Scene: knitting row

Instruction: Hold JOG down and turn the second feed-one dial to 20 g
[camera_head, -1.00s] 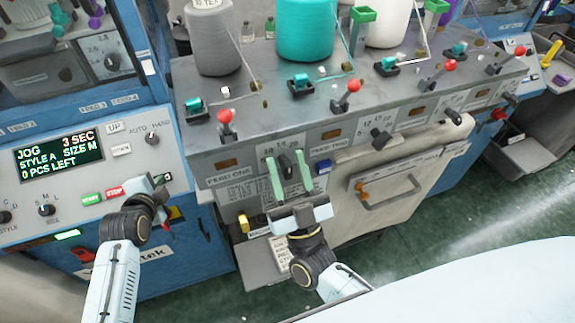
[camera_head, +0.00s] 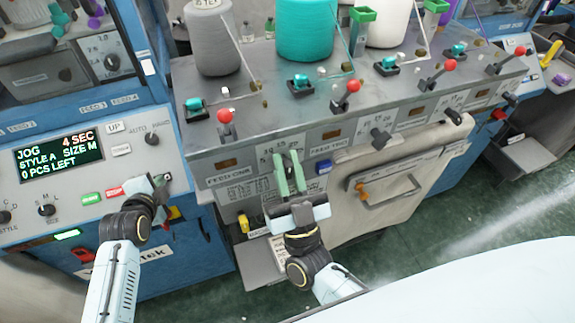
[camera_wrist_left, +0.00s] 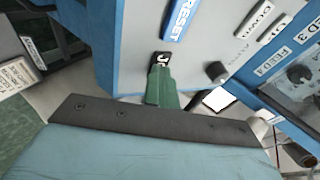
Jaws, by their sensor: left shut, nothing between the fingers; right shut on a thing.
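The shut fingers of my left gripper (camera_head: 160,184) are at the right edge of the control panel (camera_head: 70,190). In the left wrist view the green fingertips (camera_wrist_left: 162,82) touch the spot by the black JOG label (camera_wrist_left: 160,60); they hide the button. The display (camera_head: 58,158) reads JOG, 4 SEC, STYLE A, SIZE M, 0 PCS LEFT. My right gripper (camera_head: 289,170) is shut on the dial beside the FEED ONE label (camera_head: 229,177). Its fingers mostly hide this dial, so its setting cannot be read. Numbers arc above it.
Red-knobbed levers (camera_head: 225,117) and several yarn cones (camera_head: 306,30) stand on the grey machine top above my right gripper. Another dial (camera_head: 380,138) and a handled door (camera_head: 390,190) are to its right. A blue button (camera_head: 324,166) sits close beside the right fingers.

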